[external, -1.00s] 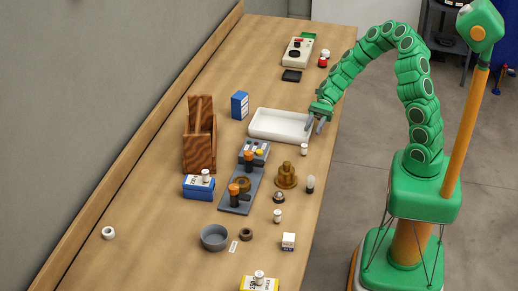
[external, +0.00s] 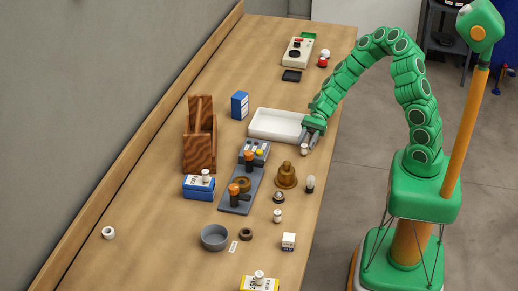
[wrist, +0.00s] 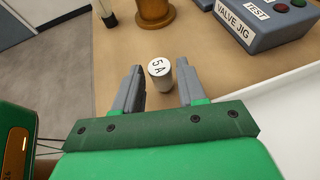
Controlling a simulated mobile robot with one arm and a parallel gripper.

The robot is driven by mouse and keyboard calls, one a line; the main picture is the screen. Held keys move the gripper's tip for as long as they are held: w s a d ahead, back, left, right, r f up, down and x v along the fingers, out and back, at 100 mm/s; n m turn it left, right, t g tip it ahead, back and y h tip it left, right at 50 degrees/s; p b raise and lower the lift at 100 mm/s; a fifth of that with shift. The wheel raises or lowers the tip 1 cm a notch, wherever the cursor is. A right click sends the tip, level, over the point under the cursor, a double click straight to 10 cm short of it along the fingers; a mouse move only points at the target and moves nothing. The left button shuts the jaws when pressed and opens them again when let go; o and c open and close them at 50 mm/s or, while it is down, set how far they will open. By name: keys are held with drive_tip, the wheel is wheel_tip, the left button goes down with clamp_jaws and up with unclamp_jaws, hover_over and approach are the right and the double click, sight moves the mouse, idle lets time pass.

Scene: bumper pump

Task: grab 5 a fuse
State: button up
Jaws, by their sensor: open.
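The 5 A fuse (wrist: 160,75) is a small white cylinder standing upright, with "5 A" printed on its top in the wrist view. It stands on the bench beside the white tray in the external view (external: 304,149). My gripper (wrist: 159,86) is open, with one grey finger on each side of the fuse and a gap to each. In the external view my gripper (external: 307,142) is low over the bench at the tray's right front corner, right at the fuse. Other small white cylinders stand at the bench front (external: 277,216) and on the blue box (external: 206,175); their labels are unreadable.
The white tray (external: 262,134) lies close beside my gripper. The grey valve jig (wrist: 262,22), a brass-coloured stepped part (external: 286,177) and a bulb-shaped part (external: 310,185) stand nearby. The bench edge is close on the right. Bare wood surrounds the fuse.

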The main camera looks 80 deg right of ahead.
clamp_jaws()
drive_tip(key=shift+r, duration=0.1)
wheel_tip(320, 180, up, 10)
idle(0.7)
